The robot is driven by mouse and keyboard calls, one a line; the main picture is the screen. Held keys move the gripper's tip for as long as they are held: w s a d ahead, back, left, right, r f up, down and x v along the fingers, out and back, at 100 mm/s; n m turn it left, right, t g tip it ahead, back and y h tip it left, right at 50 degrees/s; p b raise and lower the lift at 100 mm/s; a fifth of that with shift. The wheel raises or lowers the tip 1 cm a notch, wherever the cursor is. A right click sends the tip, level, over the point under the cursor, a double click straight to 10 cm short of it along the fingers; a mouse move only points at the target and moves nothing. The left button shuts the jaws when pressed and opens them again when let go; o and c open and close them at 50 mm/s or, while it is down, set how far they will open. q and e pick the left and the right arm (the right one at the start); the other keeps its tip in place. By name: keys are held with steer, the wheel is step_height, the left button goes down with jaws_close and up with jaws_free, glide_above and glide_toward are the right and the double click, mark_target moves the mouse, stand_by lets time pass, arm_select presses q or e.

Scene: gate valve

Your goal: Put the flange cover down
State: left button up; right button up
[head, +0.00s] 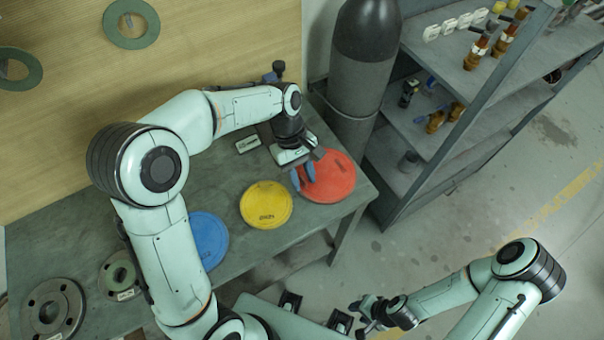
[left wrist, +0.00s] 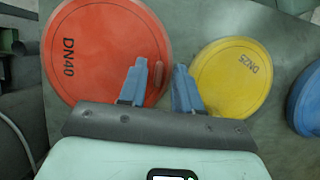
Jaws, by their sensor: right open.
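The red flange cover (head: 334,178), marked DN40 in the left wrist view (left wrist: 95,45), lies at the right end of the workbench. The yellow cover (head: 266,204), marked DN25 in the left wrist view (left wrist: 232,78), lies to its left. A blue cover (head: 209,240) is further left, partly hidden by my arm. My left gripper (head: 303,177) is above the red cover's left edge, its fingers apart with nothing seen between them. I cannot tell whether they touch the cover. My right gripper (head: 363,314) is open and empty, away from the covers.
The workbench (head: 308,226) has metal flanges (head: 54,306) at its left end. A dark gas cylinder (head: 358,85) and a grey shelf unit (head: 440,175) stand beyond its right end. Green rings (head: 131,23) hang on the wooden board behind.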

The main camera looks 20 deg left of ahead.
arm_select(q)
steer(key=p+v, duration=0.2)
steer(key=v, duration=1)
steer(key=shift+r, duration=0.25)
arm_select(e)
steer(key=w+r, duration=0.2)
steer(key=r, duration=0.1)
steer(key=shift+w, duration=0.1)
arm_select(q)
steer(key=shift+s+d+f, duration=0.1)
